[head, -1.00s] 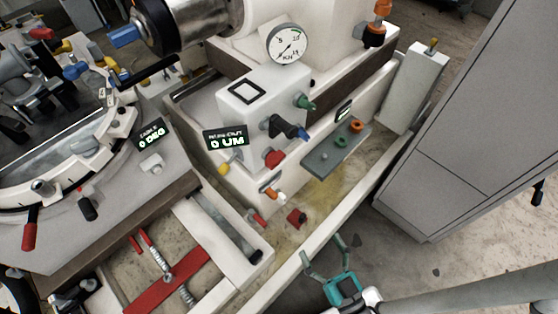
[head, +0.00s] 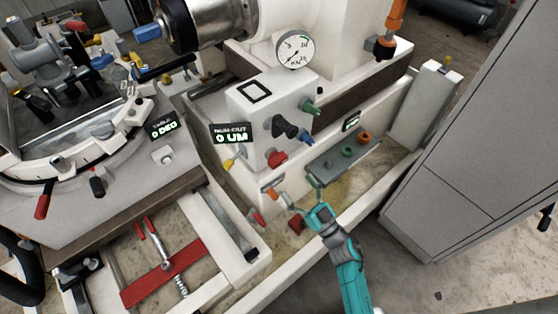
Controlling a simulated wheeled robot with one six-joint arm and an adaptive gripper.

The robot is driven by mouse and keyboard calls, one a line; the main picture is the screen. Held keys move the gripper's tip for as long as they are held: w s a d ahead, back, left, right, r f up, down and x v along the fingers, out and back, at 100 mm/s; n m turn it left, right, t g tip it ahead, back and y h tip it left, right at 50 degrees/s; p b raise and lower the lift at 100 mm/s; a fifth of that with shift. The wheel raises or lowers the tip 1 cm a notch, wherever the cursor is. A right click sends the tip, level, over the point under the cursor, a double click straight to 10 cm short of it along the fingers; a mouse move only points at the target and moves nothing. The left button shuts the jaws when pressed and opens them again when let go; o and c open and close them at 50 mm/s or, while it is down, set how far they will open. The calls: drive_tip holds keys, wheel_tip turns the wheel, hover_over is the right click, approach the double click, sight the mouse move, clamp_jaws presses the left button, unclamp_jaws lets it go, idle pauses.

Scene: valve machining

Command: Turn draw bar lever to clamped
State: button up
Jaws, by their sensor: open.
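No readable label marks the draw bar lever. Several small levers and knobs sit on the white machine housing (head: 248,112). They include a black lever with a blue tip (head: 304,136), a green knob (head: 310,106), a red knob (head: 277,158), a yellow-tipped lever (head: 230,162), an orange handle (head: 269,191) and a red handle (head: 257,218). My teal gripper (head: 299,187) is open and empty, its fingers spread towards the housing's lower front. Its left fingertip is close to the orange handle; I cannot tell whether they touch. A red block (head: 295,225) is partly hidden behind the gripper.
A grey panel with coloured buttons (head: 340,153) juts out right of the gripper. A round gauge (head: 295,50) stands above the housing.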

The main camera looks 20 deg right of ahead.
sight(281, 164)
drive_tip(key=x, duration=1)
drive_tip(key=c, duration=1.2)
drive_tip(key=shift+o, duration=0.2)
